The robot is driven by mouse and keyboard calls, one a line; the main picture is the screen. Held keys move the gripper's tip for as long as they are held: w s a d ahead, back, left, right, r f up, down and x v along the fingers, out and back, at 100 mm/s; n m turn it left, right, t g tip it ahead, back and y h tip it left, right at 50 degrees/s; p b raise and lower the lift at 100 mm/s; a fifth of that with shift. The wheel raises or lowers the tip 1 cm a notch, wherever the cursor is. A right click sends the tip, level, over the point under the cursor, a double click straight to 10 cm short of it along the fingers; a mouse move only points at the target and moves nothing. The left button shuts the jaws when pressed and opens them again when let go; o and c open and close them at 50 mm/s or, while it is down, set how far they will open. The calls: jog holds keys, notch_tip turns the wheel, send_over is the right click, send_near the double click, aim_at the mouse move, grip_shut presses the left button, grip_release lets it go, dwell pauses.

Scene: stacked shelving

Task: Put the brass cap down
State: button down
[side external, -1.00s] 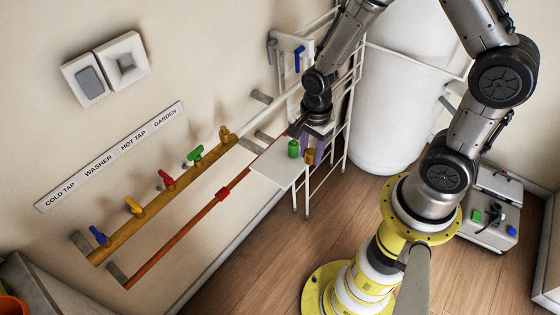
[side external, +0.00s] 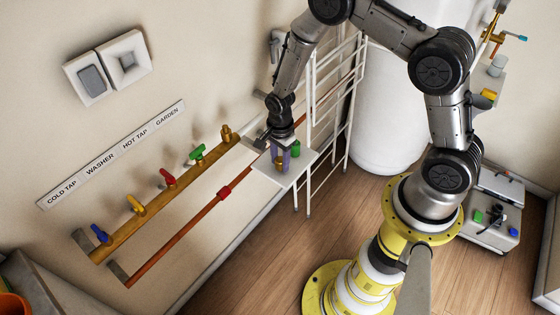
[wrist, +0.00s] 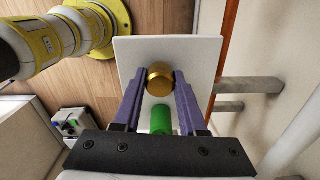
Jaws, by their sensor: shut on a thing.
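The brass cap (wrist: 160,79) is a short gold cylinder between the tips of my gripper (wrist: 160,83) in the wrist view. My gripper's purple fingers are shut on it. In the side view, my gripper (side external: 279,159) points down over the small white shelf (side external: 289,179), and the cap (side external: 281,163) shows at its tips. I cannot tell whether the cap touches the shelf. A green cylinder (side external: 296,149) stands on the shelf just right of my gripper; in the wrist view the green cylinder (wrist: 161,120) is below the cap, between the fingers.
A white wire rack (side external: 333,105) stands right of the shelf, with a white tank (side external: 385,110) beyond. A brass pipe (side external: 160,200) with coloured taps and a copper pipe (side external: 185,235) run along the wall at left. Bare shelf surface lies around the cap.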

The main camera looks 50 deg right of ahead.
jog(key=shift+f, duration=0.35)
jog(key=shift+f, duration=0.15)
jog(key=shift+c, duration=2.3)
grip_release()
